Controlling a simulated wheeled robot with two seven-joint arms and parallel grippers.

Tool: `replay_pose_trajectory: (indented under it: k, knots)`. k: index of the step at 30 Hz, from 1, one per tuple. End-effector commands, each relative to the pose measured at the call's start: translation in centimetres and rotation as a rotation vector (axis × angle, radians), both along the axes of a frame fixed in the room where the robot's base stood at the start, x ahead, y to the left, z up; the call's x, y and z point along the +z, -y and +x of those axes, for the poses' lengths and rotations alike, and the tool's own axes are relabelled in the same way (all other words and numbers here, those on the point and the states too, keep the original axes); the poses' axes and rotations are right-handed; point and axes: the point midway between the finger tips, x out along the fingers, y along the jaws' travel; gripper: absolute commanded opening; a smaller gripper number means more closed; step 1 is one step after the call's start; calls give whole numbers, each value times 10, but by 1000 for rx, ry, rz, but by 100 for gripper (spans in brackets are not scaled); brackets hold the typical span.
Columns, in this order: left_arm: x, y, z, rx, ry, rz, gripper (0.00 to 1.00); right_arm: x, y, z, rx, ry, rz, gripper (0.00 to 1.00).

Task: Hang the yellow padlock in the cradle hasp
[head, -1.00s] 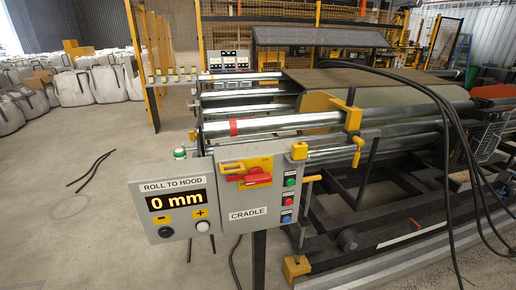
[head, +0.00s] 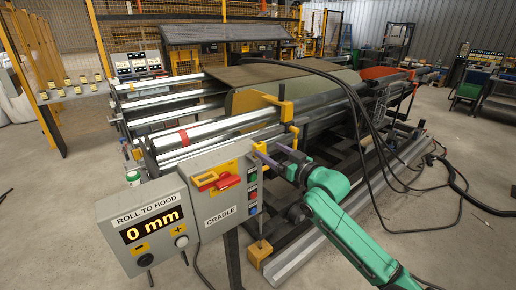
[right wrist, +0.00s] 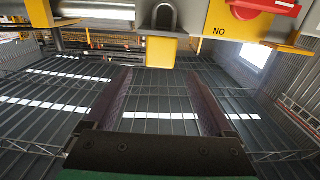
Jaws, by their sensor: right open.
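The yellow padlock (right wrist: 160,52) shows at the top middle of the right wrist view, its dark shackle (right wrist: 163,10) upward against the grey cradle box. My right gripper (head: 263,153) is open at the box's right upper edge in the head view. Its two fingers (right wrist: 158,82) stand apart with nothing between them, and the padlock is just beyond their tips. In the head view the fingers partly hide the padlock. The CRADLE box (head: 212,204) carries a red switch handle (head: 219,182) on a yellow plate, where the hasp seems to be. My left gripper is not in view.
The ROLL TO HOOD display box (head: 150,228) adjoins the cradle box on the left. A column of buttons (head: 253,195) runs down the cradle box's right side, close to my gripper. Rollers and a machine frame (head: 205,120) stand behind. Black hoses (head: 372,150) hang at the right.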

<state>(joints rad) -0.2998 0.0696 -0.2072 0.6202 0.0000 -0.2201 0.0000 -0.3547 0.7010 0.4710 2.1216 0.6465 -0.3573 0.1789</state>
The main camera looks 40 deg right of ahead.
Motion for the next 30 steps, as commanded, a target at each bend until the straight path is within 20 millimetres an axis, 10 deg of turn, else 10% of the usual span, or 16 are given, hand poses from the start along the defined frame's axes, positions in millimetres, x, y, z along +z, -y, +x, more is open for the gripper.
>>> replay_pose_trajectory:
  k: [20,27,30]
  knots:
    - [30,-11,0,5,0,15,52,-1,2,64,-1,-1,-2,88]
    - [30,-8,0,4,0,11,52,-1,2,64,-1,-1,-2,3]
    - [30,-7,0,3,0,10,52,-1,2,64,-1,0,-2,0]
